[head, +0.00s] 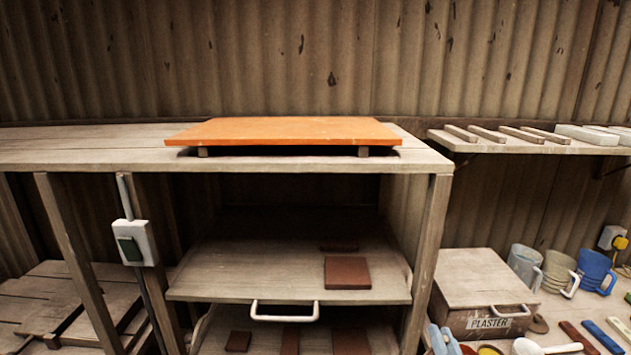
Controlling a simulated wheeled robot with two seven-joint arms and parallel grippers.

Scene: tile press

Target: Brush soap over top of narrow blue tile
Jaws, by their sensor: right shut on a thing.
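A narrow blue tile (603,336) lies flat on the bench at the lower right, between a brown strip and a white strip. Its top is bare to the eye, and I see no soap on it. What looks like my right gripper (443,340) shows only as pale blue parts at the bottom edge, left of the tile and apart from it. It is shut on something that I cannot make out. My left gripper is not in view. I cannot pick out a brush or soap for certain.
A wooden plaster box (487,290) and several mugs (595,271) stand behind the tile. A white spoon-like tool (546,347) lies left of it. A shelf (480,142) with bars hangs above. An orange board (285,131) tops the rack at centre.

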